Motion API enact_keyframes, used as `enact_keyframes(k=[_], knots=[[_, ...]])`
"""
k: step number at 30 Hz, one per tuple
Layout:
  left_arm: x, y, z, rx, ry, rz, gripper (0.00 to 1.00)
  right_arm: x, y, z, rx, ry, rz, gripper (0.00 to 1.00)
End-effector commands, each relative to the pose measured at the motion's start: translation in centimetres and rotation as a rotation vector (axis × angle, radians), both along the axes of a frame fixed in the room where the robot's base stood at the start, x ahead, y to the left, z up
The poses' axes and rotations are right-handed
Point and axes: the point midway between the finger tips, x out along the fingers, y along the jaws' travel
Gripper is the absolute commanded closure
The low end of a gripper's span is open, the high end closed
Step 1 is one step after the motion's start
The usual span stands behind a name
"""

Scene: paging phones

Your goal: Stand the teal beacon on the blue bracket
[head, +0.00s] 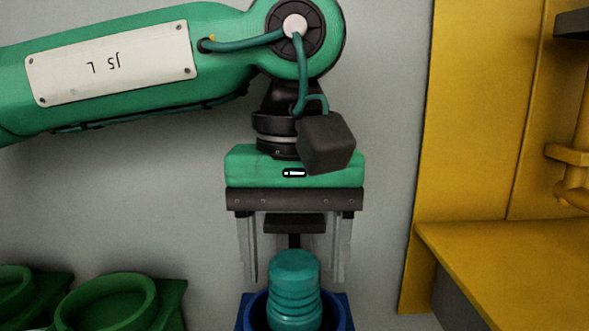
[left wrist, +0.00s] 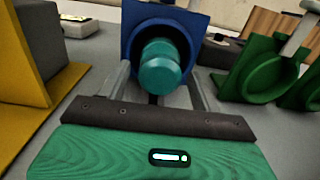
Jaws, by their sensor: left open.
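The teal beacon (head: 294,288) stands upright in the ring of the blue bracket (head: 340,312) at the bottom centre of the head view. In the left wrist view the teal beacon (left wrist: 160,68) shows end-on inside the round opening of the blue bracket (left wrist: 132,16). My left gripper (head: 293,274) points down over the beacon. Its two fingers are apart, one on each side of the beacon's top, with gaps between. The beacon's lower end is hidden by the bracket. My right gripper is in neither view.
Green brackets (head: 110,302) stand at the lower left, and also show at the right of the left wrist view (left wrist: 262,72). A yellow structure (head: 500,245) with a ledge rises at the right. A plain grey surface (head: 130,190) lies behind.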

Motion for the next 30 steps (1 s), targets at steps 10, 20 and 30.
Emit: enact_keyframes(k=[10, 20, 30], knots=[[0.1, -0.1, 5.1, -0.004, 0.000, 0.001, 0.35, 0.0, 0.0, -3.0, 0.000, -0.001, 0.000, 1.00], [0.1, 0.0, 10.6, 0.000, -0.002, 0.003, 0.35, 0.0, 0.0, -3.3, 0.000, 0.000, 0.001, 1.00], [0.1, 0.0, 11.8, -0.001, 0.000, 0.000, 0.35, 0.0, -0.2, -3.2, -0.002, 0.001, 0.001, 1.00]])
